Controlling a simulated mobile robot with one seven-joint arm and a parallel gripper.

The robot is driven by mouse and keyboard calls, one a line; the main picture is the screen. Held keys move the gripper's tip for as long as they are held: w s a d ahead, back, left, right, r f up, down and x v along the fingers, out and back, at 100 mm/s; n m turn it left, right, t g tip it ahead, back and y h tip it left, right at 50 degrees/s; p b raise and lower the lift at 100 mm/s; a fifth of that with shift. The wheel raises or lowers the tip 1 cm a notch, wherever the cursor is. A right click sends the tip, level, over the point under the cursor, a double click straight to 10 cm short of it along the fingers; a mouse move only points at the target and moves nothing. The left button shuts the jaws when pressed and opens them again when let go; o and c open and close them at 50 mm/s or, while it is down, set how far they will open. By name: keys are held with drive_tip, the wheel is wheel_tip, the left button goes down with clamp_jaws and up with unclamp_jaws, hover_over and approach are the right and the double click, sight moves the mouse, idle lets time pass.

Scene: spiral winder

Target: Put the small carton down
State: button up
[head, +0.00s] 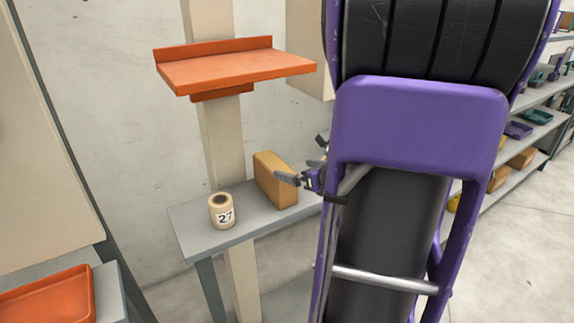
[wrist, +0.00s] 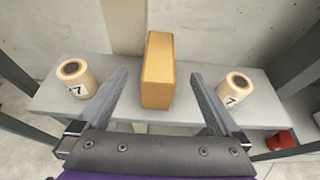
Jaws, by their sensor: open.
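The small carton (head: 274,180) is a tan box standing upright on a grey shelf (head: 196,241). In the wrist view the carton (wrist: 157,75) stands on the same shelf top (wrist: 60,106), ahead of and between my open fingers. My gripper (head: 305,178) is open, its fingers at the carton's right side in the head view. In the wrist view my gripper (wrist: 158,92) shows a wide gap, with clear space between each finger and the carton. Part of the gripper is hidden behind my arm in the head view.
A cream roll marked 27 (head: 222,211) stands left of the carton. The wrist view shows one roll at left (wrist: 75,78) and another at right (wrist: 234,90). An orange shelf (head: 235,70) hangs above on the post. A red object (wrist: 281,140) lies low at right.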

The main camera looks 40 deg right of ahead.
drive_tip(key=shift+v, duration=1.2)
